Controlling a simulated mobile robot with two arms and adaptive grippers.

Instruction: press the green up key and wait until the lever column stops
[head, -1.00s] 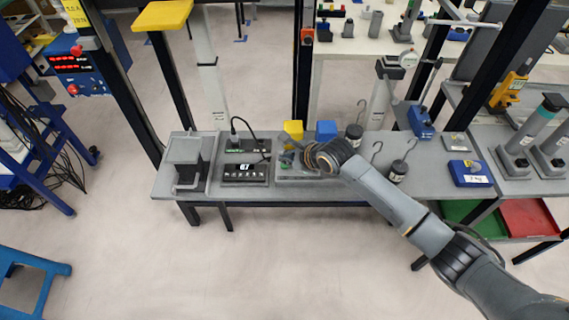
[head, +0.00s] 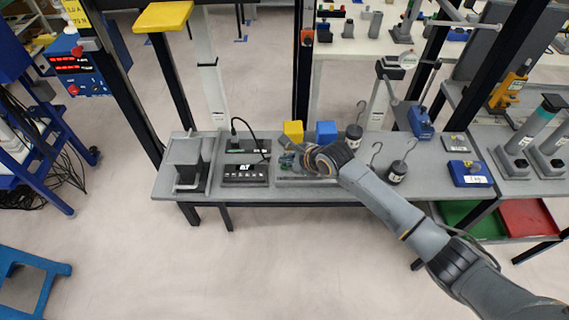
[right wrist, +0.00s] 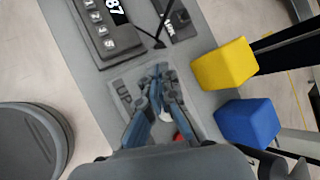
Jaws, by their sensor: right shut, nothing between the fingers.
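My right gripper (head: 287,147) is shut and empty, pointing down over a grey key plate (head: 300,181) on the bench. In the right wrist view, the bluish fingertips (right wrist: 160,74) are together over that plate (right wrist: 122,77), among small dark keys. I cannot pick out the green up key; fingers may cover it, and I cannot tell whether they touch it. Small red and white parts show beside the fingers. A white upright column (head: 212,95) stands behind the bench; I cannot tell if it is the lever column. My left gripper is out of view.
A black display box (head: 245,174) reading 87 sits left of the plate. Yellow (head: 293,131) and blue (head: 326,131) blocks stand just behind.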

